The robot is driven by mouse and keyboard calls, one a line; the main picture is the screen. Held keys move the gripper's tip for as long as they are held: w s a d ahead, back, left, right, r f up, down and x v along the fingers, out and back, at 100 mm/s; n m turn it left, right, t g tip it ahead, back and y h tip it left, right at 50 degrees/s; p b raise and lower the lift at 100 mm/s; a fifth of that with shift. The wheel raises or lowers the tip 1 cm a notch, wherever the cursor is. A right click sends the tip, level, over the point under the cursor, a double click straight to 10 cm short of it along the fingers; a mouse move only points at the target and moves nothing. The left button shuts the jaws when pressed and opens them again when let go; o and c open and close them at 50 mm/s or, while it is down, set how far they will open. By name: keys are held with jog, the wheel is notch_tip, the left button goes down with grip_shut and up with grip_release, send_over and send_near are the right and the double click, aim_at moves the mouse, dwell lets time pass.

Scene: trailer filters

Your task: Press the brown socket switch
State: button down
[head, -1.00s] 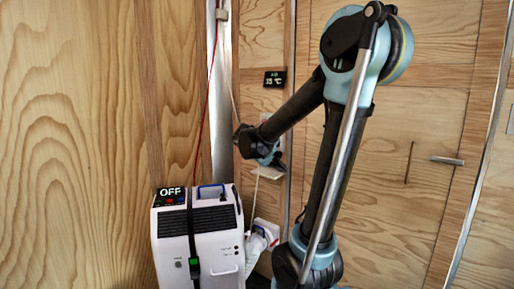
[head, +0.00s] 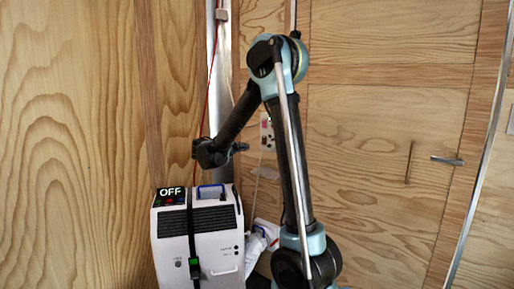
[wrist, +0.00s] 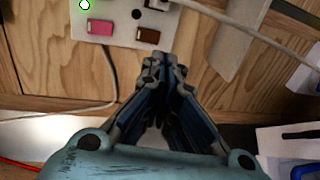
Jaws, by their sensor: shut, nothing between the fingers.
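The brown switch (wrist: 148,35) sits on a white socket panel (wrist: 118,37) at the top of the wrist view, to the right of a pink switch (wrist: 100,27). In the head view the panel (head: 267,131) is on the wooden wall, just right of my gripper (head: 240,148); the brown switch is too small to make out there. My gripper (wrist: 165,68) is shut and empty. In the wrist view its fingertips lie just below and slightly right of the brown switch, with no clear contact.
A white machine (head: 198,238) with an OFF display (head: 171,196) stands below my gripper. A cable (wrist: 245,32) crosses near the panel, and a red cord (head: 208,85) hangs at the left. A metal post (head: 221,80) stands in the corner.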

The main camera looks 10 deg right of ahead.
aim_at(262, 143)
jog(key=shift+w+a+t, duration=0.3)
jog(key=shift+w+a, duration=0.05)
jog(key=shift+a, duration=0.25)
jog(key=shift+d, duration=0.1)
jog(key=x, duration=1.4)
